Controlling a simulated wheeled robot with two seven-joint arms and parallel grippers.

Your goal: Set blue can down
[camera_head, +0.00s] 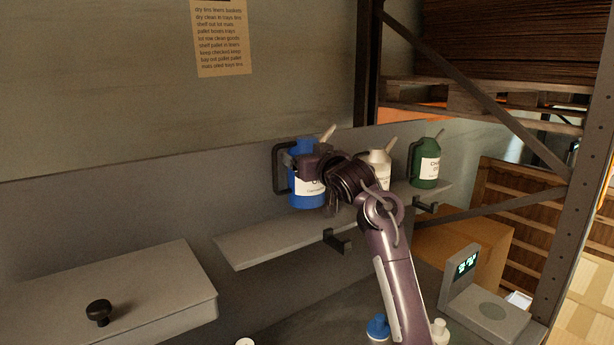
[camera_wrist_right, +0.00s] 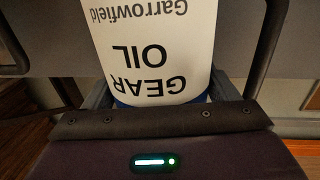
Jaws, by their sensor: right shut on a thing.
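The blue can (camera_head: 305,194) has a white label, a dark handle on its left and a pale spout. My right gripper (camera_head: 306,166) is shut on it, and my wrist hides part of its right side. The can looks upright, with its base appearing slightly above the back of the grey shelf (camera_head: 262,243); I cannot tell the exact gap. In the right wrist view, the can's label (camera_wrist_right: 152,50) reads "GEAR OIL" upside down between my fingers. My left gripper is not in view.
A white can (camera_head: 381,172), partly hidden by my arm, and a green can (camera_head: 426,168) stand further right on the shelf. The shelf's left part is bare. Below are a grey lidded box (camera_head: 150,290), a blue-capped item (camera_head: 378,326) and a scale with a lit display (camera_head: 490,312).

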